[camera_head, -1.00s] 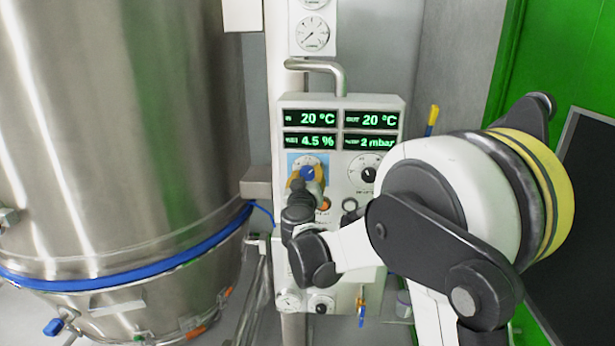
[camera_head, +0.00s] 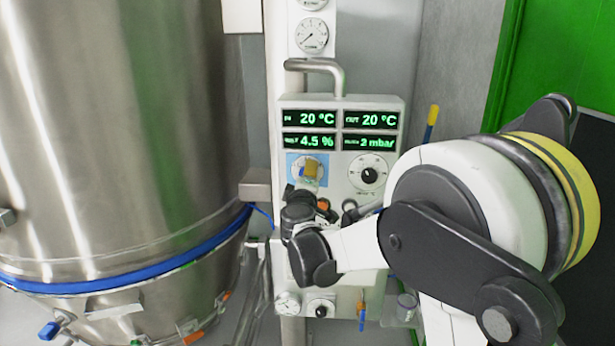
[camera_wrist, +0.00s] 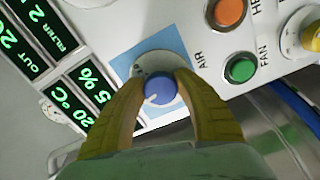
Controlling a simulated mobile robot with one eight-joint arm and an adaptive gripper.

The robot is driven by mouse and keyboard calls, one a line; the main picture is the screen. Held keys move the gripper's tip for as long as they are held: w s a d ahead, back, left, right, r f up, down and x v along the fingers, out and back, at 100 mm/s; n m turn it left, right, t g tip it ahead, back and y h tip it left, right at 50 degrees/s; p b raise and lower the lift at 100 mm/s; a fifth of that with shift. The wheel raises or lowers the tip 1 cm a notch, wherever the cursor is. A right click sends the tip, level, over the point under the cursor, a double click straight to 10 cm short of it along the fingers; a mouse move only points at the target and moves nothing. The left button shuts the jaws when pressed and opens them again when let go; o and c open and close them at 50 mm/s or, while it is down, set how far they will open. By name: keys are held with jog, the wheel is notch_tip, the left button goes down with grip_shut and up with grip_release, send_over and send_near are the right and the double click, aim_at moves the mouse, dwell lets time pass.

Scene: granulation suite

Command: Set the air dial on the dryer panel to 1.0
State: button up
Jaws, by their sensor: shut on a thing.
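The dryer panel (camera_head: 346,222) is a white box with green digital readouts. The air dial (camera_wrist: 160,91) is a blue knob with a white pointer line on a light scale plate over a blue square; "AIR" is printed beside it in the wrist view. My gripper (camera_wrist: 160,97) has two yellow-tan fingers, one on each side of the knob, and is shut on it. In the head view my gripper (camera_head: 311,172) covers the knob, and the blue square (camera_head: 295,163) shows around it. The fingers hide part of the scale, and its numbers are too small to read.
A second black dial (camera_head: 369,175) sits right of the air dial. In the wrist view an orange button (camera_wrist: 229,12) and a green button (camera_wrist: 240,69) are close to the fingers. A large steel vessel (camera_head: 120,130) stands at the left.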

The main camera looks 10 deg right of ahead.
jog(key=n, duration=0.5)
jog(key=shift+n, duration=0.3)
jog(key=shift+r+n+b, duration=0.1)
jog(key=shift+n+b, duration=0.25)
jog(key=shift+n, duration=1.85)
jog(key=o, duration=1.2)
jog(key=v, duration=1.2)
